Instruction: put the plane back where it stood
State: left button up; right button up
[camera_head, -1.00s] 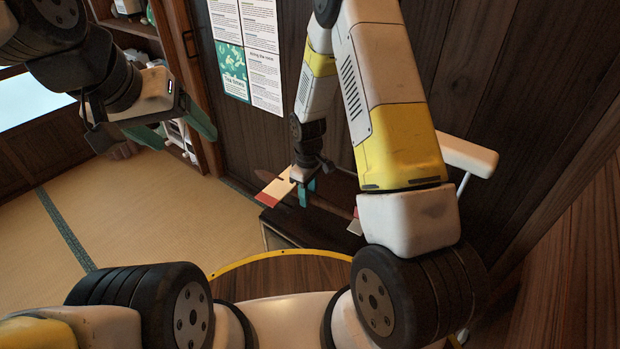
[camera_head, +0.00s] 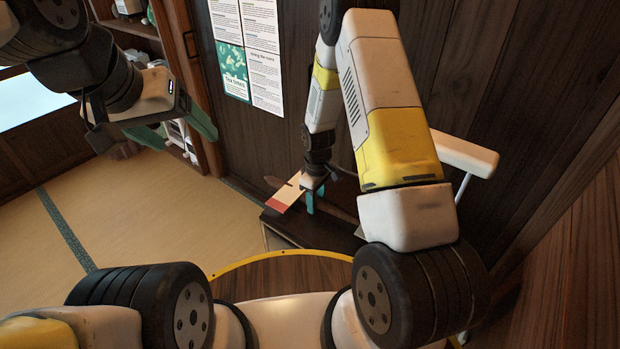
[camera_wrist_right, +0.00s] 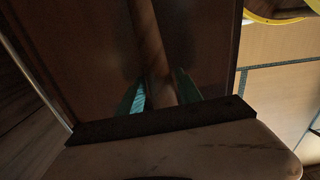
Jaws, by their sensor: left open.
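The plane (camera_head: 287,196) shows at the far end of my right arm, with a cream wing ending in a red tip and a brown part behind it. My right gripper (camera_head: 312,203) hides its middle. In the right wrist view, the plane's brown bar-like body (camera_wrist_right: 152,50) runs between the two teal fingers of my right gripper (camera_wrist_right: 160,92), which close on its sides. The plane is over the dark cabinet top; I cannot tell whether it touches it. My left gripper (camera_head: 178,132) is open and empty, high at the left, far from the plane.
The low dark cabinet (camera_head: 305,230) stands against the wooden wall with posters (camera_head: 248,60). A white bar-shaped thing (camera_head: 465,155) is right of my right arm. A shelf (camera_head: 135,30) stands behind my left gripper. The tatami floor (camera_head: 150,215) at left is clear.

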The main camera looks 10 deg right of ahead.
jog(key=shift+o, duration=0.4)
notch_tip(320, 180, up, 12)
jog(key=shift+r, duration=0.2)
dwell(0.5)
